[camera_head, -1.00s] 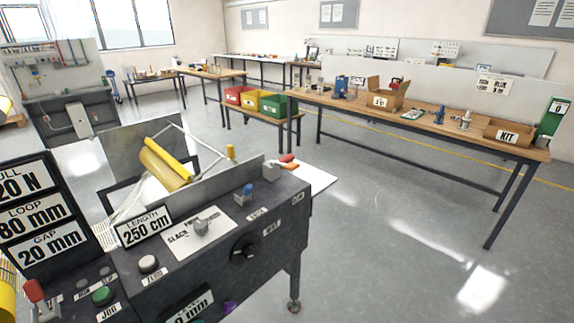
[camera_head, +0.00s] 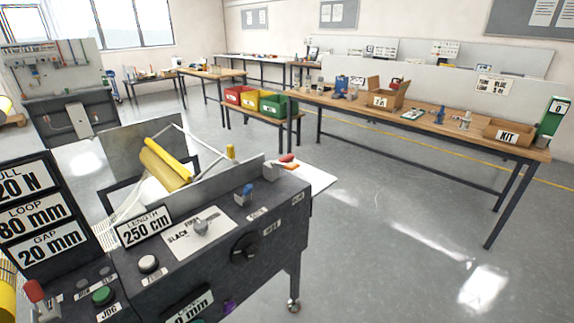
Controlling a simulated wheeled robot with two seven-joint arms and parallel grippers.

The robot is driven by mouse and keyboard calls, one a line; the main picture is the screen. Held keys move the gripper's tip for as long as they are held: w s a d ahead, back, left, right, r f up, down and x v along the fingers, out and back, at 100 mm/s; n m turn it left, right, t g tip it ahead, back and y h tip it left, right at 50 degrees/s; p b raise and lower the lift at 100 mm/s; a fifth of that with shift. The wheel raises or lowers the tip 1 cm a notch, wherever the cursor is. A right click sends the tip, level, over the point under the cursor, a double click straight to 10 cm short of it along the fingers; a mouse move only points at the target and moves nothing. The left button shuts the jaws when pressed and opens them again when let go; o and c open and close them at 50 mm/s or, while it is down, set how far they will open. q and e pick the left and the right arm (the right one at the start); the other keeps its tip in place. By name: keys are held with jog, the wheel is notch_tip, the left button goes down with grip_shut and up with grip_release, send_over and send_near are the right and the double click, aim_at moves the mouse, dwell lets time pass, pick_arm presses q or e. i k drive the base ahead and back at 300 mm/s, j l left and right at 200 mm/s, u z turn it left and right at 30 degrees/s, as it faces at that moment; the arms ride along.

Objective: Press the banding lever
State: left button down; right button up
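A dark machine console (camera_head: 270,220) fills the lower left. A lever with a red handle (camera_head: 34,291) stands upright at its lower left corner, beside a green button (camera_head: 103,296). Another red and orange handle (camera_head: 287,163) sits at the console's far right end, by a grey block. I cannot tell which of these is the banding lever, as no label for it is readable. A yellow roller (camera_head: 165,165) lies behind the console's upright plate, with pale web material near it. Neither of my grippers is in view.
A long wooden bench (camera_head: 420,112) with a kit box (camera_head: 507,132) stands at the right. The grey floor (camera_head: 400,220) between is clear.

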aim_at(292, 166)
jog(key=i+l+u, duration=0.3)
jog(key=i+l, duration=0.2)
jog(key=l, duration=0.25)
jog(key=i+l+u, duration=0.15)
jog(key=l, duration=0.25)
jog(key=i, duration=0.1)
